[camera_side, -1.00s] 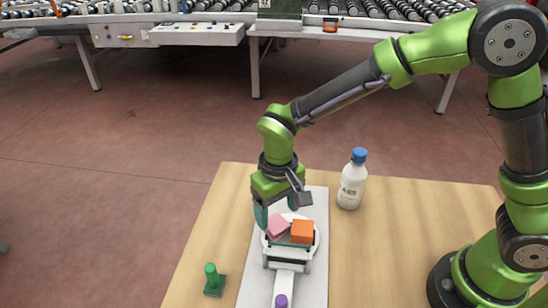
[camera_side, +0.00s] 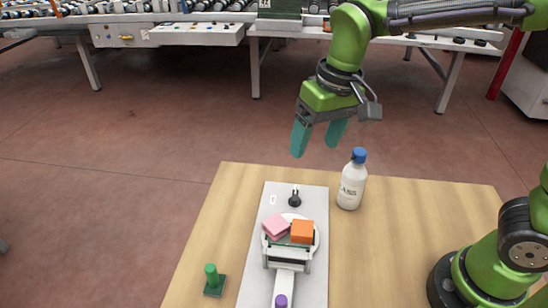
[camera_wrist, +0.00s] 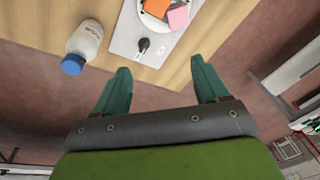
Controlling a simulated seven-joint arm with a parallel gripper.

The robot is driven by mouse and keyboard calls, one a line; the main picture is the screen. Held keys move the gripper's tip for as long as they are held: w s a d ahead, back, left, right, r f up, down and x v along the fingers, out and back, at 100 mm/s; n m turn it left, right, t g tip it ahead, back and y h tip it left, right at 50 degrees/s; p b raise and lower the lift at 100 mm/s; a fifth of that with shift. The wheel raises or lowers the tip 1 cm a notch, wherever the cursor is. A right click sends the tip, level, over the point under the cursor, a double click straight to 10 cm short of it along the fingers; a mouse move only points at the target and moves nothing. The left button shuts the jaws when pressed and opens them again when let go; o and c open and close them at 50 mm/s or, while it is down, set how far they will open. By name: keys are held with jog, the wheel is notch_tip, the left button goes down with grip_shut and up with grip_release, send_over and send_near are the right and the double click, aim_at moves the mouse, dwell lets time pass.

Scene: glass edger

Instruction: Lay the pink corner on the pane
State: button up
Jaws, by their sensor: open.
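The pink corner (camera_side: 275,227) lies at the upper left of the white round plate on the grey board, beside the orange block (camera_side: 302,231). A dark green strip, perhaps the pane (camera_side: 294,241), shows just below them. How the pink corner rests on it is hard to tell. In the wrist view the pink corner (camera_wrist: 179,17) and orange block (camera_wrist: 156,8) are at the top edge. My gripper (camera_side: 318,140) is raised above and beyond the board's far end, its teal fingers apart and empty. The open fingers also show in the wrist view (camera_wrist: 162,90).
A white bottle with a blue cap (camera_side: 352,182) stands right of the board (camera_side: 317,200). A black knob (camera_side: 294,199) is at the board's far end. A green peg (camera_side: 213,279) stands at left, and a purple knob (camera_side: 281,300) is in front.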

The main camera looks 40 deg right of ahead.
jog(key=s+d+r+m+t, duration=0.1)
jog(key=s+d+m+t, duration=0.2)
jog(key=s+d, duration=0.6)
jog(key=shift+s+d+t+y, duration=0.3)
jog(key=shift+d+t, duration=0.75)
jog(key=shift+t, duration=0.15)
